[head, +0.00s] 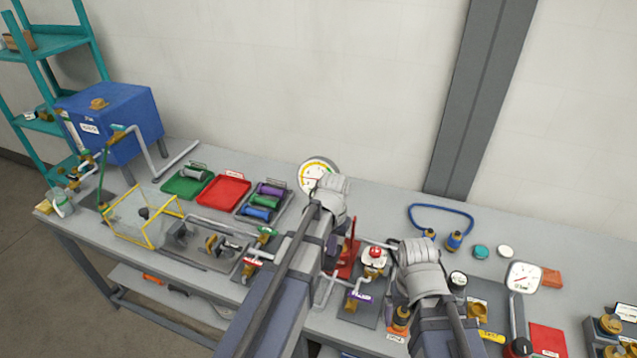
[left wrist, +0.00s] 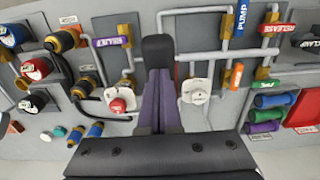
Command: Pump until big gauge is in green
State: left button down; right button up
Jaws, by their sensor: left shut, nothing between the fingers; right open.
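The big round gauge (head: 311,172) stands at the back of the bench in the head view, with yellow and green on its dial. My left wrist partly covers it, and I cannot read its needle surely. A red upright lever (head: 351,246) stands just right of my left arm. My left gripper (head: 329,205) is over the middle of the bench, its fingers mostly hidden there. In the left wrist view its fingers (left wrist: 158,52) are shut and empty above the piping. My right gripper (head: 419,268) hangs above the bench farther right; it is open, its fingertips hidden.
A red knob (head: 376,252) on a fitting stands between my arms. A smaller white gauge (head: 523,277) stands at right. A blue tank (head: 112,118), a yellow-framed clear box (head: 142,222) and a red tray (head: 224,190) are at left.

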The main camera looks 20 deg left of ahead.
pick_arm(q)
jog(key=shift+f+b, duration=3.1)
jog(key=shift+f, duration=0.25)
jog(key=shift+r, duration=0.15)
notch_tip(320, 180, up, 9)
jog(key=p, duration=0.9)
jog(key=shift+f, duration=0.2)
dwell(0.6)
